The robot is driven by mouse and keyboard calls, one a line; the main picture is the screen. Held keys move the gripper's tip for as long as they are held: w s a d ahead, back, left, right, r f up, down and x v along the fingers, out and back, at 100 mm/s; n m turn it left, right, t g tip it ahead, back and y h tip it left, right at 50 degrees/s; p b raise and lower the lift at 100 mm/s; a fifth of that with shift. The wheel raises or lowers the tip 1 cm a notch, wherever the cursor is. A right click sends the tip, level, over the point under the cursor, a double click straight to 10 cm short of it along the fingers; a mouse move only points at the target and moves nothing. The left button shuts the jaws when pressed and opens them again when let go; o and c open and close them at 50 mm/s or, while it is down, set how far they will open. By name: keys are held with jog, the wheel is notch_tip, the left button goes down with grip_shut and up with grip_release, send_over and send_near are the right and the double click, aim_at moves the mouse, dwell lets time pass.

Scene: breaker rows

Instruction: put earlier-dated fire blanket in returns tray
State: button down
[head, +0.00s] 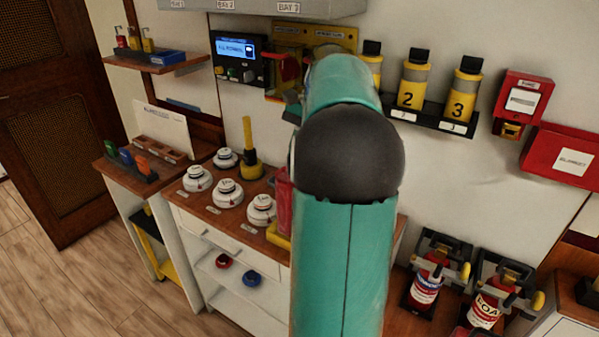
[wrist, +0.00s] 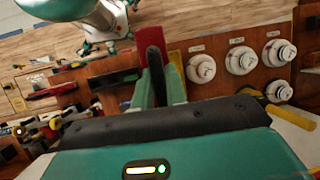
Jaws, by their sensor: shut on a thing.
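My gripper (wrist: 161,78) shows in the wrist view with its two fingers shut on a dark red thing (wrist: 150,38), which looks like a fire blanket pack; no date on it is readable. In the head view my arm hides most of the gripper, and a red piece (head: 290,67) shows just left of it by the wall. A red wall box (head: 545,172) with a white label hangs at the right; its text is too small to read surely. A red block (head: 283,205) and a yellow edge (head: 278,236), perhaps a tray, show on the counter, partly behind my arm.
White detectors (head: 228,192) and a yellow-handled tool (head: 249,150) stand on the counter. Yellow canisters (head: 412,85) line a wall shelf. Extinguishers (head: 426,285) stand at lower right. A small shelf (head: 155,62) juts out at left. Floor at lower left is clear.

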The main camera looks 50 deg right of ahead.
jog(key=d+f, duration=0.1)
jog(key=w+d+f, duration=0.1)
jog(key=f, duration=0.1)
jog(key=w+d+f, duration=0.1)
jog(key=f, duration=0.1)
jog(key=shift+w+d, duration=0.2)
jog(key=shift+d, duration=0.15)
jog(key=f, duration=0.4)
jog(key=shift+w+d, duration=0.2)
jog(key=shift+d, duration=0.1)
jog(key=c, duration=1.4)
grip_release()
jog(key=shift+f, duration=0.1)
